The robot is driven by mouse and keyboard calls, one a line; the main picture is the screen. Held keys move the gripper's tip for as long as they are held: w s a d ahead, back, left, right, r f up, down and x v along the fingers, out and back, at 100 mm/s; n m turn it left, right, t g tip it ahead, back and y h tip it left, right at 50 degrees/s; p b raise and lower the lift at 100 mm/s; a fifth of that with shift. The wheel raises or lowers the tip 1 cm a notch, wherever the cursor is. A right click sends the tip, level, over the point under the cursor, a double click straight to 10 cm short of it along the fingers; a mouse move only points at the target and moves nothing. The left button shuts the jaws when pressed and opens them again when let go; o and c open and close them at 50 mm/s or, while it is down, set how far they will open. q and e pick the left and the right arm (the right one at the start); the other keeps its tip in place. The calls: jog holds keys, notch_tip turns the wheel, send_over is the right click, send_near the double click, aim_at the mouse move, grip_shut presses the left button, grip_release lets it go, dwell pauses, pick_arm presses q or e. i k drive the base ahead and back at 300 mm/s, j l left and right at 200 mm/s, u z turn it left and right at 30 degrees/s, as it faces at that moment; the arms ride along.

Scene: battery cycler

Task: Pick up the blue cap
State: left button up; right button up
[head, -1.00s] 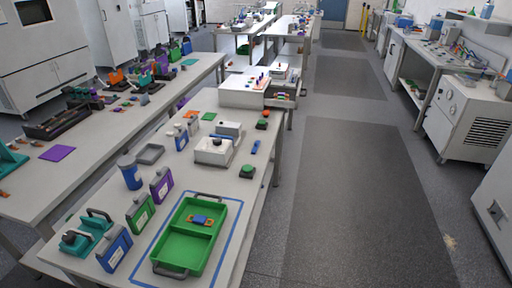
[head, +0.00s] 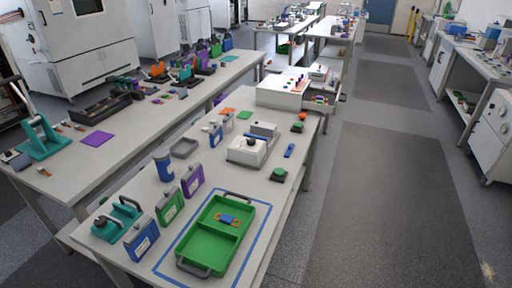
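I cannot tell for sure which thing is the blue cap. A small blue piece (head: 227,219) lies with an orange part in the green tray (head: 207,248) on the near table. A small elongated blue item (head: 289,151) lies near the table's right edge. A blue cylindrical container (head: 164,166) stands upright on the left part of the same table. Neither of my grippers is in view.
A second cluttered table (head: 130,117) stands left. The aisle floor (head: 385,210) on the right is clear.

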aim_at(290, 147)
jog(key=i+l+u, duration=0.35)
jog(key=l, duration=0.3)
jog(key=i+l+u, duration=0.2)
jog(key=l, duration=0.15)
jog(key=i+l+u, duration=0.15)
jog(key=l, duration=0.2)
jog(key=l+u, duration=0.2)
jog(key=l, duration=0.2)
